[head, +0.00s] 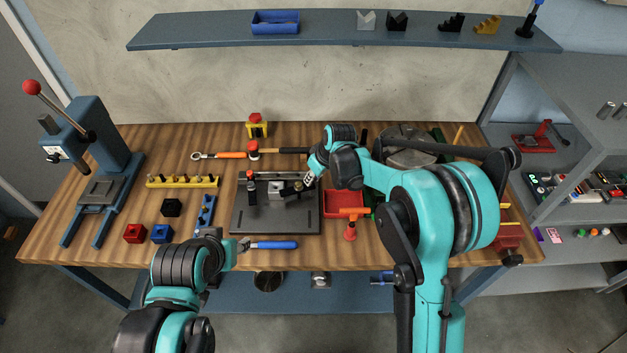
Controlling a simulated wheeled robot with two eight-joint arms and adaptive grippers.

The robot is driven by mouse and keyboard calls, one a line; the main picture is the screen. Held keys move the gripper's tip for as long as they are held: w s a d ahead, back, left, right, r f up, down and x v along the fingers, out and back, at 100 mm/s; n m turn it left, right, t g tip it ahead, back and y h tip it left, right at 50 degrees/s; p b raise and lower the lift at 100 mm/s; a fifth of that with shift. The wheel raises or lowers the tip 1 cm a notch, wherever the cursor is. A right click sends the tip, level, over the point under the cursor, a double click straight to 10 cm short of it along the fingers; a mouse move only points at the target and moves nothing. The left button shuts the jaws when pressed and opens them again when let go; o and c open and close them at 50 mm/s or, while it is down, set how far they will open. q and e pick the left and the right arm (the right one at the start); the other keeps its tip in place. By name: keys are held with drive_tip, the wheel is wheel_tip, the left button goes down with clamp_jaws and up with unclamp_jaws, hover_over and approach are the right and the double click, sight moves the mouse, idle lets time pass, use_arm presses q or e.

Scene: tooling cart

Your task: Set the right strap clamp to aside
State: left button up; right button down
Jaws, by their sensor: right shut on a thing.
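The dark fixture plate (245,222) lies on the wooden bench, with a grey metal block (275,190) on it. A dark upright clamp (251,190) stands at the block's left. The right strap clamp (298,187) is at the block's right end, small and partly hidden by my gripper. My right gripper (309,178) reaches down from the upper right and is shut on this clamp. I cannot tell whether the clamp is clear of the block. My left gripper (242,245) is low at the bench's front, beside a blue-handled tool (273,245); its fingers are too small to read.
A red tray (338,207) and an orange-red tool (350,228) are right of the plate, partly behind my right arm. A yellow rack (182,182), colored blocks (135,233) and a lever press (100,150) stand left. Bare wood shows front left.

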drive_tip(key=n, duration=0.2)
drive_tip(key=w+n+g, duration=0.1)
drive_tip(key=w+n+y, duration=0.1)
drive_tip(key=n, duration=0.1)
drive_tip(key=shift+w+a+n+g, duration=0.15)
drive_tip(key=shift+a+n+g, duration=0.15)
drive_tip(key=shift+a+g, duration=0.1)
drive_tip(key=n, duration=0.1)
drive_tip(key=n+g, duration=0.1)
drive_tip(key=shift+w+a+n+y, duration=0.3)
drive_tip(key=shift+w+a, duration=0.05)
drive_tip(key=shift+w, duration=0.05)
drive_tip(key=shift+w+a+n+g, duration=0.15)
drive_tip(key=shift+a+n+g, duration=0.2)
drive_tip(key=shift+n, duration=0.45)
drive_tip(key=shift+w+a+n+g, duration=0.2)
drive_tip(key=shift+n+g, duration=0.15)
drive_tip(key=shift+n, duration=0.45)
drive_tip(key=c, duration=1.4)
unclamp_jaws()
drive_tip(key=shift+r, duration=0.1)
drive_tip(key=v, duration=1.1)
drive_tip(key=shift+d+r, duration=0.1)
drive_tip(key=shift+r, duration=0.3)
